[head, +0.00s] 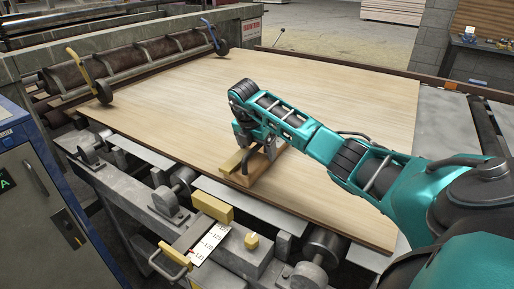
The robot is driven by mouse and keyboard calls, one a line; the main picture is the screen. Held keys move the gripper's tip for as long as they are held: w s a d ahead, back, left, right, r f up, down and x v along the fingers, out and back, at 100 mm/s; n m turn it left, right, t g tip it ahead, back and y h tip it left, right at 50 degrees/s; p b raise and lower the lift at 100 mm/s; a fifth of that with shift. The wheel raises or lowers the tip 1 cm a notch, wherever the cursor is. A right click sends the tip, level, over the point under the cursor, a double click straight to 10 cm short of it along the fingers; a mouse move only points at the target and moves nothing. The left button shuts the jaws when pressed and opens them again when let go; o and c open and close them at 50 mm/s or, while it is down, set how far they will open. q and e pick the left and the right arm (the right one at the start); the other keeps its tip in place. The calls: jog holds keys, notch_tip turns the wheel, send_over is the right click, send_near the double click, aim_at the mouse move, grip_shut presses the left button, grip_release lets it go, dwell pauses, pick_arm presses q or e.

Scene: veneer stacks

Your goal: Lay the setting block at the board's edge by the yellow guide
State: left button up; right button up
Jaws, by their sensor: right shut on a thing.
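My right gripper (246,160) is low over the front part of the large pale wooden board (320,100), shut on the setting block (265,170). The block looks like a brown wooden piece with a yellowish strip at its left. I cannot tell whether it touches the board. A yellow guide arm with a black wheel (88,66) stands at the board's left edge, well away from the block. My left gripper is not in view.
A blue arm with a black wheel (214,38) stands at the board's far edge. In front of the board are a machine frame with rollers, a yellow stop block (212,206) and a numbered scale (210,244). A grey cabinet (40,200) stands at left. The board's middle is clear.

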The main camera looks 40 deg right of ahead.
jog(key=shift+r, duration=0.1)
jog(key=o, duration=1.3)
jog(key=shift+o, duration=0.2)
jog(key=v, duration=1.2)
jog(key=shift+a, duration=0.1)
